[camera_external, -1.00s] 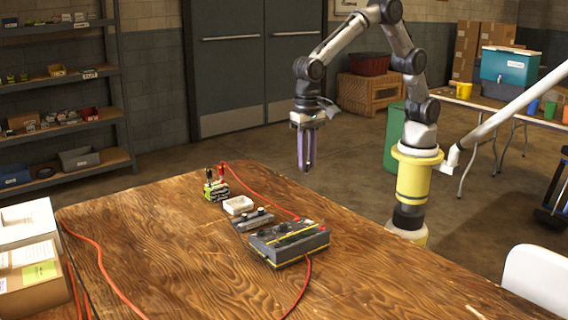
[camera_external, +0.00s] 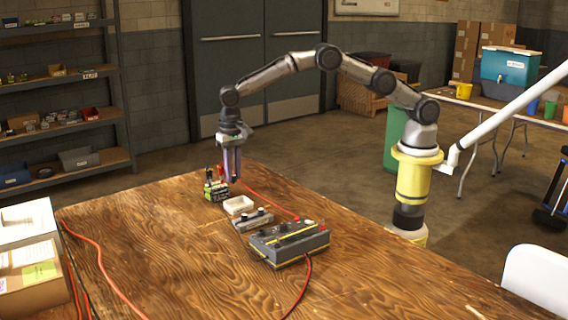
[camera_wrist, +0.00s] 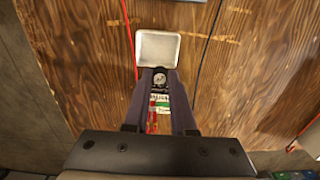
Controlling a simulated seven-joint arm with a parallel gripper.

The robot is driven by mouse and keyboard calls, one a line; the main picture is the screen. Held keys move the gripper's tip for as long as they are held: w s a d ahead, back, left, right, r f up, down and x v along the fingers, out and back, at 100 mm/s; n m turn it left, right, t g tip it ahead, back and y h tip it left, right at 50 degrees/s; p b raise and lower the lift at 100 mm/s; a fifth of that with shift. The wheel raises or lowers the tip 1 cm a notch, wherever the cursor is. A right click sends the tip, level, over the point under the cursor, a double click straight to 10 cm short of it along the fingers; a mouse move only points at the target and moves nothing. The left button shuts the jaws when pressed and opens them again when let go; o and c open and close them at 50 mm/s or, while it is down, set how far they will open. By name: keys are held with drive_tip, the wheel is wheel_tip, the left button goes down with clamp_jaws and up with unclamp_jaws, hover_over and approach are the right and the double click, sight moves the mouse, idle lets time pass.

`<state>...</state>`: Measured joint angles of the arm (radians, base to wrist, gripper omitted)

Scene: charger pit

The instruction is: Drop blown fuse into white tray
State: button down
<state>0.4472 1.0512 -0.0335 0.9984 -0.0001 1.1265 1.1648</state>
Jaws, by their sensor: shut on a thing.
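The white tray (camera_external: 239,205) sits on the wooden table between the battery-like block and the small grey fuse holder. It also shows in the wrist view (camera_wrist: 158,36), upright and seemingly empty, just beyond my fingertips. My gripper (camera_external: 232,179) points down above the table, close behind and slightly left of the tray in the outside view. In the wrist view its fingers (camera_wrist: 159,74) converge on a small dark round thing (camera_wrist: 159,82), which I take to be the blown fuse. The fingers hide most of it.
A green-black block (camera_external: 216,191) with upright terminals stands beside my gripper. The grey fuse holder (camera_external: 253,220) and a grey meter box (camera_external: 289,243) lie nearer the camera. Red cables (camera_external: 104,263) cross the table. The front of the table is mostly bare wood.

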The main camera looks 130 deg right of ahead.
drive_tip(key=shift+s+d+f, duration=0.25)
drive_tip(key=shift+d+f, duration=0.2)
hover_over(235, 205)
drive_tip(key=shift+f, duration=2.75)
drive_tip(key=c, duration=0.7)
unclamp_jaws()
drive_tip(key=shift+o, duration=0.2)
wheel_tip(235, 205, up, 14)
drive_tip(key=shift+f, duration=0.1)
